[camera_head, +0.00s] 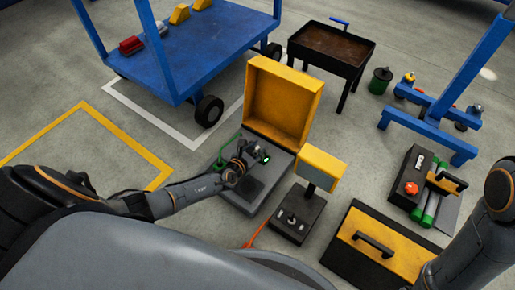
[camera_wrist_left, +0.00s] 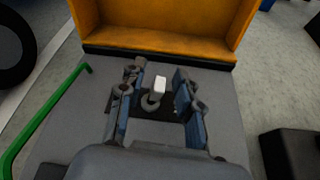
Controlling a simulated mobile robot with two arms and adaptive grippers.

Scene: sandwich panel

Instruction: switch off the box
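The box has a grey base (camera_head: 240,201) and a raised yellow lid (camera_head: 285,97); the lid also shows in the left wrist view (camera_wrist_left: 165,22). A green handle (camera_wrist_left: 45,120) runs along the base's left side. My left gripper (camera_head: 250,163) is over the base, just in front of the lid. In the left wrist view the left gripper (camera_wrist_left: 157,100) is open, its fingers apart on both sides of a small switch with a white tip (camera_wrist_left: 160,86). I cannot tell whether a finger touches it. My right gripper is out of view.
A control box with a yellow hood (camera_head: 321,168) and black base (camera_head: 297,214) stands close on the right. A yellow-topped case (camera_head: 396,243) and a device with a red knob (camera_head: 411,188) are further right. A blue cart (camera_head: 185,55) stands behind left.

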